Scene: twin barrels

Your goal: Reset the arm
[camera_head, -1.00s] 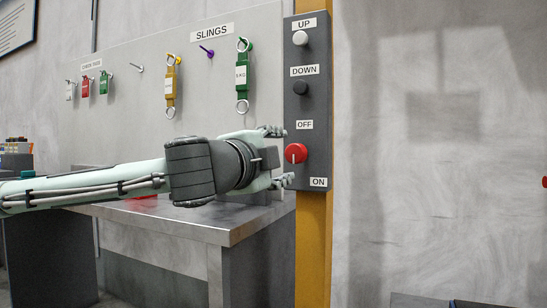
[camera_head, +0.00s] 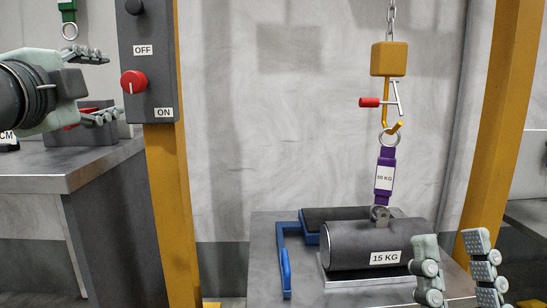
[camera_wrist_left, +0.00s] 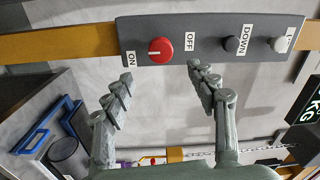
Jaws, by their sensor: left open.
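My left gripper (camera_head: 108,86) is open and empty, its fingertips just left of the red knob (camera_head: 133,82) on the grey control panel (camera_head: 152,50). In the left wrist view, the open fingers (camera_wrist_left: 160,72) point at the panel, and the red knob (camera_wrist_left: 160,49) lies ahead between them. The knob's white mark is on the ON side. My right gripper (camera_head: 450,250) is at the lower right with its fingers apart and nothing between them, in front of the table by the 15 KG barrel (camera_head: 350,247).
A yellow hook block (camera_head: 388,60) hangs on a chain. Its hook holds a purple sling (camera_head: 385,175), whose lower ring meets the barrel's top lug. A blue handle (camera_head: 284,262) stands beside the barrel. Yellow posts (camera_head: 172,210) flank the area. A metal workbench (camera_head: 70,163) is at left.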

